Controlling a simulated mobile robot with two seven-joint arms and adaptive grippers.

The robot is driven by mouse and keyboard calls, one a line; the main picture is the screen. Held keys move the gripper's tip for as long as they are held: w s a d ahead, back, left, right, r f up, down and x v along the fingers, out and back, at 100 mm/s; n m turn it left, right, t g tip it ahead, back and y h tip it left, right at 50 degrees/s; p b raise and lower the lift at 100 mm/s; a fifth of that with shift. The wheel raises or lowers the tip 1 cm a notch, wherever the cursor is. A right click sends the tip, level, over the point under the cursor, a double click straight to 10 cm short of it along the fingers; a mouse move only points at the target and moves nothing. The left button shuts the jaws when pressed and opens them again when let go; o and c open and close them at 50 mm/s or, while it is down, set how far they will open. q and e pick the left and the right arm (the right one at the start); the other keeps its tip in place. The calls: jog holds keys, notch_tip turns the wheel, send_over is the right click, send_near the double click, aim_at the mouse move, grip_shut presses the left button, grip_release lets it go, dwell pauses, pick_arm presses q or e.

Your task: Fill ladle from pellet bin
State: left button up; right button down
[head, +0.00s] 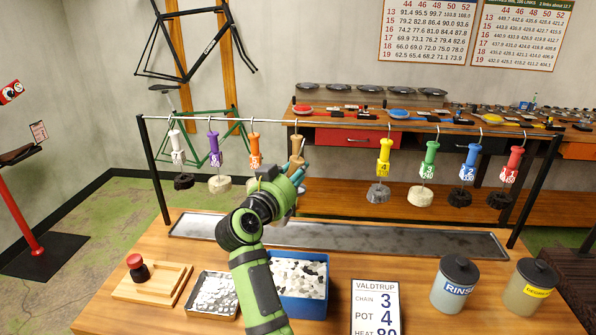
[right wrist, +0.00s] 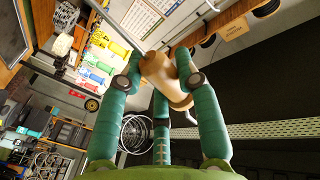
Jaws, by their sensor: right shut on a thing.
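The blue pellet bin (head: 304,308) stands on the near bench, filled with white and some dark pellets. My right gripper (head: 290,178) is above and behind the bin, near the hanging rail. It is shut on a tan wooden handle (head: 296,146) that appears to hang from the rail by a hook. In the right wrist view the tan handle (right wrist: 165,82) sits between the teal fingers. The handle's lower end is hidden behind the gripper in the head view, so I cannot tell whether it is the ladle. My left gripper is not in view.
Several coloured handles with chains hang on the rail (head: 340,122), including an orange one (head: 254,150) and a yellow one (head: 384,158). A long metal tray (head: 400,239) lies below. A small pellet tray (head: 197,308), a sign (head: 375,305) and a rinse pot (head: 455,290) flank the bin.

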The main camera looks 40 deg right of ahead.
jog(key=shift+s+d+p, duration=0.1)
jog(key=shift+s+p, duration=0.05)
jog(key=shift+p, duration=0.15)
pick_arm(q)
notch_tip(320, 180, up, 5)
jog(key=p, duration=0.4)
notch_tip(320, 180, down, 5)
jog(key=b, duration=0.4)
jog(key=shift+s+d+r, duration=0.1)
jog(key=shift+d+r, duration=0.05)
pick_arm(e)
jog(key=s+a+f+n+t+y, duration=0.3)
jog(key=s+f+n+t, duration=0.1)
jog(key=f+n, duration=0.3)
jog(key=shift+s+a+t, duration=0.2)
jog(key=shift+s+t, duration=0.15)
jog(key=shift+t, duration=0.35)
